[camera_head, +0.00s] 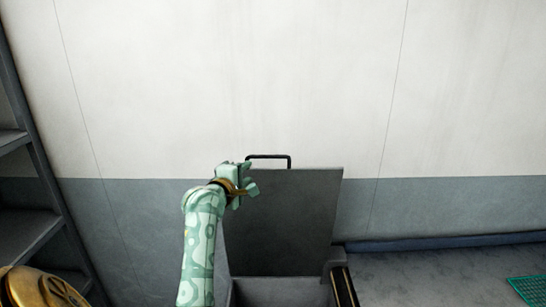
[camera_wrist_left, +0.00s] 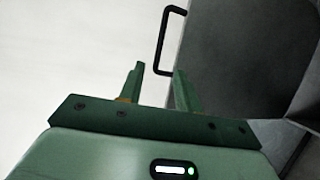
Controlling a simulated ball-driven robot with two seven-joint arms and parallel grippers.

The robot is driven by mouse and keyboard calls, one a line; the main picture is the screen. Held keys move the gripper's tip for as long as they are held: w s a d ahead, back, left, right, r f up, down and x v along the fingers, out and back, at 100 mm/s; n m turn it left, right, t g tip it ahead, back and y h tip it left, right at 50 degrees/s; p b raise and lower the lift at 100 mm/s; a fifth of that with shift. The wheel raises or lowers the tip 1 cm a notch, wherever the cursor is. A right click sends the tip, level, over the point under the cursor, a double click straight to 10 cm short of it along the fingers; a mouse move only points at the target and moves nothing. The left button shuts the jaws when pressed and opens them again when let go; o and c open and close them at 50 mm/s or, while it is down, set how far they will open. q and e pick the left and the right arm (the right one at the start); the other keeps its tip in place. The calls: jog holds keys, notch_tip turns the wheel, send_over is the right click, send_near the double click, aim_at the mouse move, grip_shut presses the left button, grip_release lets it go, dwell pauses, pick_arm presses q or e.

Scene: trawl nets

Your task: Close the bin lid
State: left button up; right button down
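The bin lid (camera_head: 285,220) is a dark grey panel standing raised, roughly upright, with a black bar handle (camera_head: 268,157) on its top edge. The bin (camera_head: 282,292) is below it, its opening partly showing at the bottom of the head view. My left gripper (camera_head: 250,178) is beside the lid's upper left corner, just left of and below the handle. In the left wrist view my left gripper (camera_wrist_left: 160,82) has its two fingers apart with nothing between them. The handle (camera_wrist_left: 168,40) and lid (camera_wrist_left: 240,60) are just beyond the fingertips. My right gripper is not in view.
A dark metal shelf rack (camera_head: 30,225) stands at the left. A white and grey wall (camera_head: 330,80) is behind the bin. A green mesh mat or crate (camera_head: 530,289) lies at the lower right. Grey floor (camera_head: 430,275) beside the bin is clear.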

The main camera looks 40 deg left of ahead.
aim_at(266, 158)
pick_arm(q)
jog(key=x, duration=1.6)
jog(key=shift+w+a+f+b, duration=0.1)
jog(key=shift+a+f+b, duration=0.2)
jog(key=shift+b, duration=0.1)
jog(key=shift+d, duration=0.1)
jog(key=shift+r, duration=0.1)
grip_shut()
